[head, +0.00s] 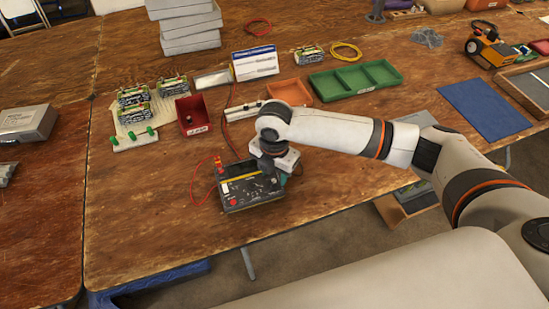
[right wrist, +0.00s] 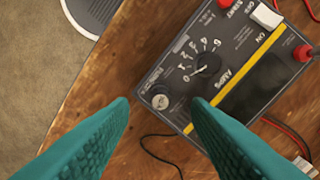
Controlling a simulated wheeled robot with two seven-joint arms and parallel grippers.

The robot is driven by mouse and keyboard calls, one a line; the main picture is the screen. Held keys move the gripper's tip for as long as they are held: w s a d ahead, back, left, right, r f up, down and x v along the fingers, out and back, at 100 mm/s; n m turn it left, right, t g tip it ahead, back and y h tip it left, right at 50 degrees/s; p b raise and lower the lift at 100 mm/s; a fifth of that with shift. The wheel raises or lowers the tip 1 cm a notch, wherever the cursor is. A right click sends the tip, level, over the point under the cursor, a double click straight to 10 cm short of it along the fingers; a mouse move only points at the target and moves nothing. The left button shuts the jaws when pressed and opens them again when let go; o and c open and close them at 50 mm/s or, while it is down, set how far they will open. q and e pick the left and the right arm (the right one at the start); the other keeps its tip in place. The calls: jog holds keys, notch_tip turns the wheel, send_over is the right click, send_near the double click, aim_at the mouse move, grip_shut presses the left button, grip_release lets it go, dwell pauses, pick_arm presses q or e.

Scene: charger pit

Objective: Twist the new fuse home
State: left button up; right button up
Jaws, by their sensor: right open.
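The charger (head: 248,192) is a dark box with a yellow strip, a dial and red terminals, lying on the wooden bench. In the right wrist view its panel (right wrist: 255,75) shows the amps dial and switches. A round silver slotted fuse cap (right wrist: 160,101) sits in the panel corner beside the dial. Whether it is fully seated cannot be told. My right gripper (right wrist: 161,104) is open, its teal fingertips on either side of the cap with gaps. In the head view my right gripper (head: 282,178) is over the charger's right end, mostly hidden by its wrist. My left gripper is out of view.
Red and black leads run by the charger. The bench's front edge is close to it; the left front is clear.

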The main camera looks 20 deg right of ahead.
aim_at(274, 183)
jog(key=shift+f, duration=1.35)
jog(key=shift+c, duration=0.3)
jog(key=c, duration=0.8)
jog(key=shift+r+m+p, duration=0.15)
jog(key=shift+m+p, duration=0.25)
jog(key=shift+p, duration=0.2)
jog(key=shift+m+p, duration=0.6)
